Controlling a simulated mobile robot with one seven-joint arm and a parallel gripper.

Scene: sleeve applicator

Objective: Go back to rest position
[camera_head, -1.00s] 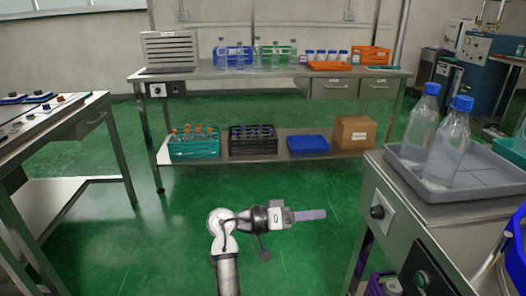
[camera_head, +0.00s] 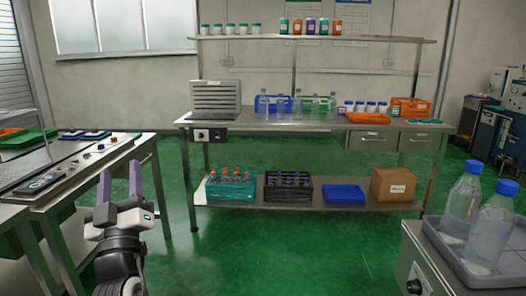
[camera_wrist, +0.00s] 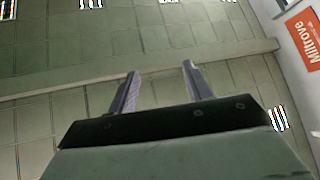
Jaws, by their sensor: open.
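My gripper (camera_head: 120,188) is at the lower left of the head view. It points upward, with its two purple-grey fingers apart and nothing between them. In the wrist view the fingers (camera_wrist: 160,85) are also spread and empty, against a tiled ceiling or wall surface. My gripper shows in front of the left bench's front side, touching nothing that I can see.
The left bench (camera_head: 65,185) has a control panel with buttons. A steel workbench (camera_head: 310,123) with bottles, racks and bins stands at the back. A grey tray (camera_head: 440,238) with two blue-capped bottles is at the right. The green floor (camera_head: 290,255) between is clear.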

